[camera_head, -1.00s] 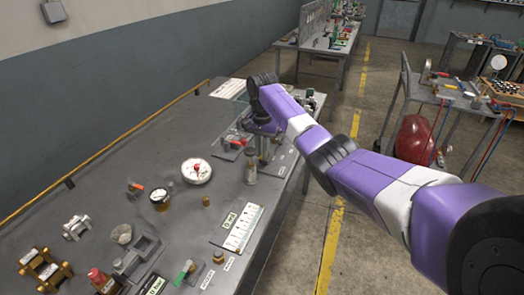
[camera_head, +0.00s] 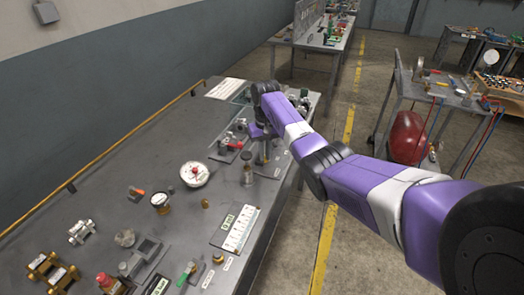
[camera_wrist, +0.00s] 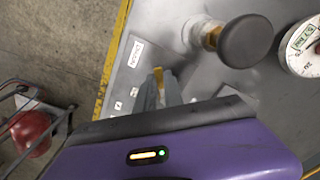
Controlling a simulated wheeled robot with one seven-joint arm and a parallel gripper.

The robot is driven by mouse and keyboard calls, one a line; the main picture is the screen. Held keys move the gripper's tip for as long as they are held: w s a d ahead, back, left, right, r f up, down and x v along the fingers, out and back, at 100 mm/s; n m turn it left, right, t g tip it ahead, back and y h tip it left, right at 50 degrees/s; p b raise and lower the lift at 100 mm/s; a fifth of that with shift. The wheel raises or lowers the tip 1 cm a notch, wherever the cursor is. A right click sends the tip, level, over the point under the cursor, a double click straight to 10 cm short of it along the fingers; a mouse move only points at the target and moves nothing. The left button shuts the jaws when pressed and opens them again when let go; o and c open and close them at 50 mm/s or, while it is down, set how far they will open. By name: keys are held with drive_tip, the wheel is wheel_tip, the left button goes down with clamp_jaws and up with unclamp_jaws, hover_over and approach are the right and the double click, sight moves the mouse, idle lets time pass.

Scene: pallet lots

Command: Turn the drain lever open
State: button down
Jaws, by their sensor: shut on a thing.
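My gripper (camera_wrist: 161,88) points down at the bench in the wrist view, with its two grey fingers close together. A small yellow piece, which looks like the drain lever (camera_wrist: 158,74), shows between the fingertips; most of it is hidden by the fingers. A white label (camera_wrist: 136,52), blurred but seeming to read DRAIN, lies on the grey plate beside it. In the head view my gripper (camera_head: 264,152) is low over the bench's right side, and the lever cannot be made out there.
A dark round knob on a brass stem (camera_wrist: 246,41) stands close to my gripper, with a white dial gauge (camera_wrist: 305,46) beyond. The bench (camera_head: 110,175) holds several other fittings. A cart (camera_head: 440,92) and a red tank (camera_head: 406,136) stand right, across a floor aisle.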

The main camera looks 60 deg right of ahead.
drive_tip(key=n, duration=0.2)
drive_tip(key=d+n, duration=0.1)
drive_tip(key=s+n, duration=0.1)
drive_tip(key=n, duration=0.1)
drive_tip(key=shift+d+r+n, duration=0.1)
drive_tip(key=shift+d+n, duration=0.2)
drive_tip(key=shift+d, duration=0.05)
drive_tip(key=n, duration=0.1)
drive_tip(key=d+n, duration=0.1)
drive_tip(key=n, duration=0.2)
drive_tip(key=shift+s+d+n, duration=0.1)
drive_tip(key=shift+d+n, duration=0.2)
drive_tip(key=shift+n, duration=0.1)
drive_tip(key=shift+b, duration=0.3)
drive_tip(key=c, duration=1.5)
unclamp_jaws()
drive_tip(key=shift+o, duration=0.2)
wheel_tip(320, 180, up, 8)
drive_tip(key=shift+b, duration=0.45)
